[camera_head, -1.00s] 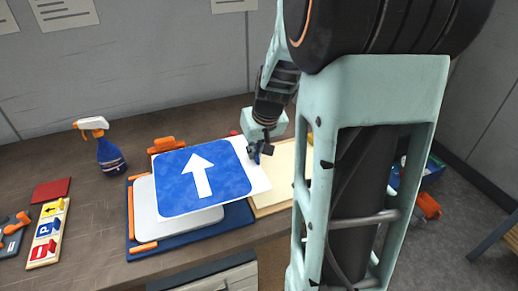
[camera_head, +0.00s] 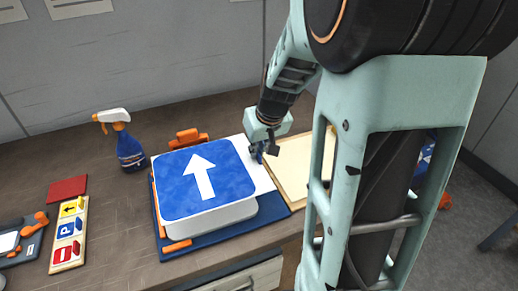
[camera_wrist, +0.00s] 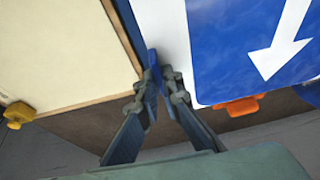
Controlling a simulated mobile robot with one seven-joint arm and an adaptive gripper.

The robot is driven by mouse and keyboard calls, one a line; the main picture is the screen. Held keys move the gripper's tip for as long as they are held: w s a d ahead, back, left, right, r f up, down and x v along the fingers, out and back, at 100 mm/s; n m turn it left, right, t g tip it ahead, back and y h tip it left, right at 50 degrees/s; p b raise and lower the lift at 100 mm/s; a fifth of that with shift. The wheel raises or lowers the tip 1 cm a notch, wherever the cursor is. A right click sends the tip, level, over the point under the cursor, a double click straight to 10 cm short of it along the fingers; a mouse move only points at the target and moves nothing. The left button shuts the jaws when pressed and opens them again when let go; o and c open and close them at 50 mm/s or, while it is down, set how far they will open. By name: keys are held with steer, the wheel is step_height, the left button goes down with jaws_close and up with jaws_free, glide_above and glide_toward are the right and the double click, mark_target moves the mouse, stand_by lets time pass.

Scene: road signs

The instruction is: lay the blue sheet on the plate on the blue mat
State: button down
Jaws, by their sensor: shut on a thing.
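The blue sheet (camera_head: 235,182) with a white arrow lies flat on a white backing (camera_head: 263,181) that sticks out past its right side. It is over the white rounded plate (camera_head: 222,222), covering most of it; the plate's front and right edge show below. I cannot tell whether sheet and plate touch. The plate is on the blue mat (camera_head: 277,212). My gripper (camera_head: 259,153) is shut on the backing's right edge. In the wrist view, the closed fingertips (camera_wrist: 157,78) are at the edge of the white backing (camera_wrist: 168,35), with the blue sheet (camera_wrist: 225,55) to the right.
A cream board (camera_head: 290,170) lies right of the mat. An orange clamp-like tool (camera_head: 186,138) is behind it. A spray bottle (camera_head: 125,142), a red square (camera_head: 67,189) and a sign strip (camera_head: 68,235) stand or lie to the left, with bare table between.

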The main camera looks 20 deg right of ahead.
mark_target(258, 163)
steer(key=shift+f+b, duration=1.6)
steer(key=shift+f, duration=0.8)
steer(key=shift+f+b, duration=0.95)
steer(key=shift+b, duration=0.5)
steer(key=c, duration=1.4)
jaws_free()
steer(key=shift+r+p, duration=2.4)
steer(key=shift+r, duration=1.1)
